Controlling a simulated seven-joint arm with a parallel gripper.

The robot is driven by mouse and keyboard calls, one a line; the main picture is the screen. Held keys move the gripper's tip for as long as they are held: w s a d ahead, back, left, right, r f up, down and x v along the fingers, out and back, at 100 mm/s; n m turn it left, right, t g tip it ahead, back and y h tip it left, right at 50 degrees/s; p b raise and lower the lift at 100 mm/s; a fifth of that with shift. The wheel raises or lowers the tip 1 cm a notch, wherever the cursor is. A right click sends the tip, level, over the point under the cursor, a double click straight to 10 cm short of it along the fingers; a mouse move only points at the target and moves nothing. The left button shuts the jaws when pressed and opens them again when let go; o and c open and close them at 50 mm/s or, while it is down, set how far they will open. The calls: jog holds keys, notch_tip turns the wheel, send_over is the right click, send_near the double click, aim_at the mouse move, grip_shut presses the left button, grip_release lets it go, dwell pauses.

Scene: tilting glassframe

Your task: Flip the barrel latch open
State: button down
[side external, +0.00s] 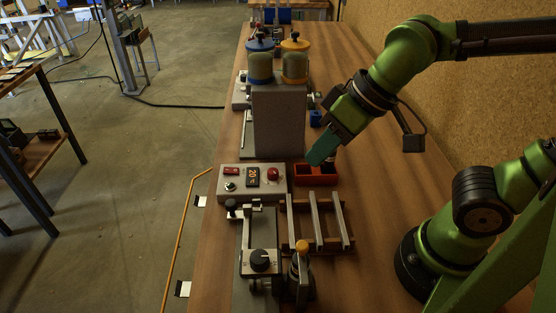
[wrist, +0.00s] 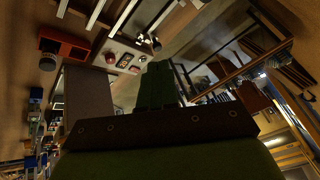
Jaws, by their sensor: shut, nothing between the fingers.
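My gripper (side external: 316,156), with teal fingers, is shut and empty, tilted down over the orange-red bin. Its green fingers also show in the wrist view (wrist: 158,84). I cannot tell for certain which part is the barrel latch. Two jar-like barrels, one with a blue lid (side external: 260,66) and one with a yellow lid (side external: 295,64), stand on a tall grey block (side external: 279,125) left of my gripper. A metal fixture with a black knob (side external: 260,261) stands at the front of the table, well apart from my gripper.
The orange-red bin (side external: 305,175) lies below my gripper; it also shows in the wrist view (wrist: 66,44). A control box (side external: 239,186) with a display and red button sits left of it. A slatted rack (side external: 317,224) lies in front. The table's right side has bare wood.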

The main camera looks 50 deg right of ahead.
jog(key=s+a+n+g, duration=0.2)
jog(key=s+a+n, duration=0.1)
jog(key=a+n, duration=0.6)
jog(key=shift+a+r, duration=0.45)
jog(key=shift+a, duration=0.3)
send_over(303, 261)
jog(key=w+a, duration=0.4)
jog(key=f, duration=0.9)
jog(key=shift+w+d+f, duration=0.15)
jog(key=shift+d+f, duration=0.1)
jog(key=shift+f, duration=0.15)
jog(key=d, duration=0.1)
jog(key=s+d, duration=0.2)
jog(key=shift+s+d+f, duration=0.1)
jog(key=shift+s+f, duration=0.05)
jog(key=shift+f, duration=0.1)
jog(key=shift+d, duration=0.1)
